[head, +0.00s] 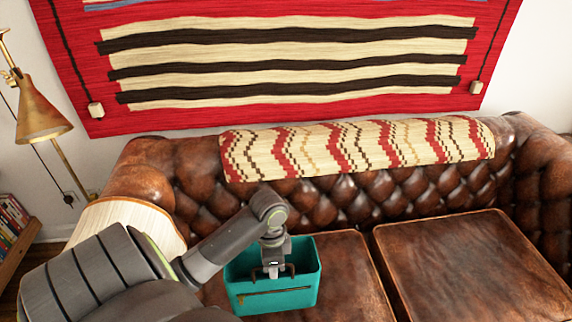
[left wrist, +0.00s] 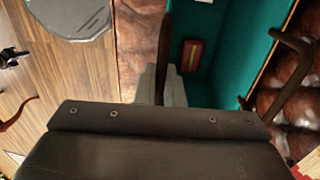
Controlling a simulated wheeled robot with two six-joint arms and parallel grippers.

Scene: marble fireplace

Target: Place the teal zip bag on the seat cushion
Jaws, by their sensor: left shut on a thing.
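The teal zip bag (head: 272,301) is an open-topped, box-shaped bag with a zip across its front. In the head view it is upright over the left part of the brown leather sofa seat. My left gripper (head: 273,270) reaches down into its open top and is shut on it. The left wrist view looks into the teal bag (left wrist: 228,65), with a small red item (left wrist: 192,56) inside. The left seat cushion (head: 355,275) lies behind and right of the bag. I cannot tell whether the bag touches it. My right gripper is not seen.
A right seat cushion (head: 470,265) is bare. A patterned throw (head: 360,148) hangs over the tufted sofa back. The sofa's left arm, a brass lamp (head: 40,117) and books (head: 12,217) are at the left. A red striped textile (head: 290,60) hangs on the wall.

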